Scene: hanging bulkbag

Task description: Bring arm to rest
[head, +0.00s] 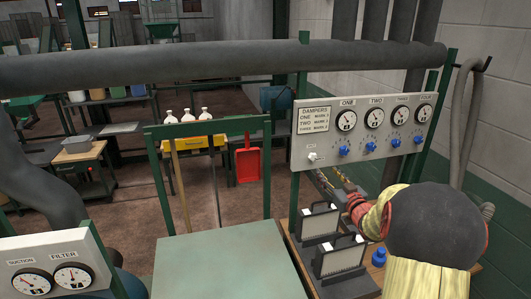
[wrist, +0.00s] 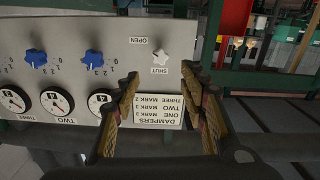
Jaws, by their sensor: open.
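My arm, with a yellow sleeve and a dark round joint, reaches in from the right in the head view. My gripper (head: 326,182) is just below the left part of the grey damper panel (head: 322,172). In the wrist view, my gripper (wrist: 158,72) is open, with its two brown fingers apart and nothing between them but the panel face behind. That view shows the panel (wrist: 115,25) upside down, with a white toggle switch (wrist: 160,57) marked OPEN and SHUT and the DAMPERS label (wrist: 155,108) near the fingers.
Several gauges (head: 346,120) and blue knobs (head: 344,151) line the panel. A grey-green table top (head: 225,268) lies in front. A thick pipe (head: 200,65) crosses above.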

